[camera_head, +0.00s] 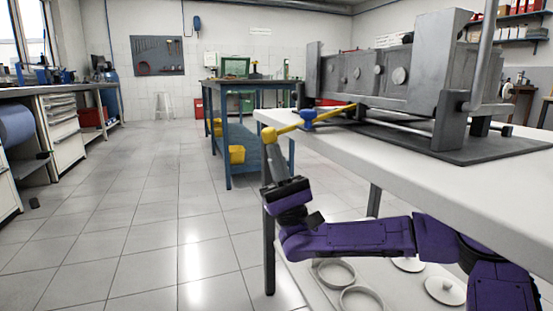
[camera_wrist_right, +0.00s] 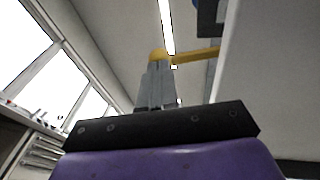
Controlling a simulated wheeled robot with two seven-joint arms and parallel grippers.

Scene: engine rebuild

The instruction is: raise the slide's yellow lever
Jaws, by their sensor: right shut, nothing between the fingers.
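The yellow lever (camera_head: 288,129) sticks out past the left end of the white table, from the grey slide (camera_head: 385,75). It slopes down toward its free end and has a blue piece partway along. My right gripper (camera_head: 267,163) is below the lever's free end, fingers pointing up, shut and empty. In the right wrist view, the lever (camera_wrist_right: 195,56) has its knobbed end right at the tips of my shut fingers (camera_wrist_right: 157,68). I cannot tell whether they touch. My left gripper is not in view.
The white table (camera_head: 430,180) fills the right side, its edge close above my right forearm. Rings and round parts (camera_head: 362,298) lie on its lower shelf. A blue workbench (camera_head: 240,130) stands behind. The tiled floor to the left is clear.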

